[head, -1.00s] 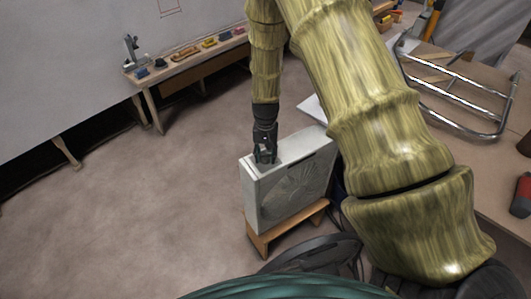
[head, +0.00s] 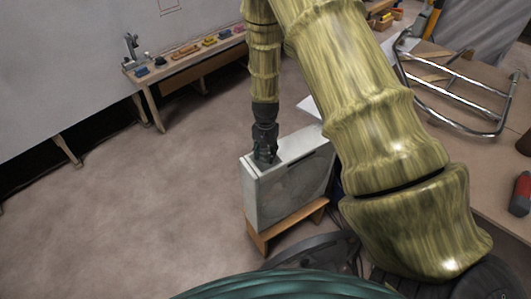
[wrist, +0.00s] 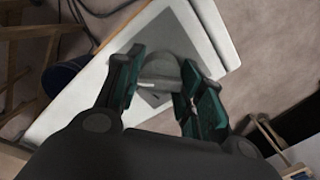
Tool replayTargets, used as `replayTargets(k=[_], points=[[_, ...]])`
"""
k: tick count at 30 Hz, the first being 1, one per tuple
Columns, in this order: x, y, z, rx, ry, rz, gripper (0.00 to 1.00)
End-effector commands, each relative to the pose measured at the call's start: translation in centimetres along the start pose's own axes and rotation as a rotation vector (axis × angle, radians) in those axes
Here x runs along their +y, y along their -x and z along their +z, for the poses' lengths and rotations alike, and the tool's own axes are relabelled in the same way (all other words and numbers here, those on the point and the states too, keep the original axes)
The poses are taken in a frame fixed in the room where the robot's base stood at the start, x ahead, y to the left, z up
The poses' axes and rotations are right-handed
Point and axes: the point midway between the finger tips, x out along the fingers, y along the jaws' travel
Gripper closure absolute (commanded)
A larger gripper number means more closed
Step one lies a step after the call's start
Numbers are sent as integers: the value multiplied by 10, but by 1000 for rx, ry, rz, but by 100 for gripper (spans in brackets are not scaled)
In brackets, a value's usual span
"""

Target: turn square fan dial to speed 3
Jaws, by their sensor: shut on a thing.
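The square fan (head: 292,190) is a pale, box-shaped unit standing upright on a low wooden stand (head: 284,226) in the head view. My gripper (head: 265,158) points straight down onto the left part of the fan's top face. In the wrist view the fan's white top (wrist: 212,32) lies below, with a grey panel around a round grey dial (wrist: 160,72). My gripper (wrist: 163,92) has its teal fingers on both sides of the dial and is shut on it. Any speed marks are too small or hidden to read.
A low bench (head: 190,56) with colourful small items runs along the wall at the back left. A chrome tubular frame (head: 455,82) lies on a worktable at the right, with a red bottle (head: 521,194). The floor left of the fan is clear.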

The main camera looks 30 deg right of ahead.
Motion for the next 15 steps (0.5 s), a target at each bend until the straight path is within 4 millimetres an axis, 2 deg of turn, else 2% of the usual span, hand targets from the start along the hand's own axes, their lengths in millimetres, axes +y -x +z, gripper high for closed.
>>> replayTargets(k=[1,2,5,15], points=[[-1,1,-1,2,-1,-1,85],[-1,1,-1,2,-1,-1,56],[-1,1,-1,2,0,-1,39],[0,1,0,1,1,-1,39]])
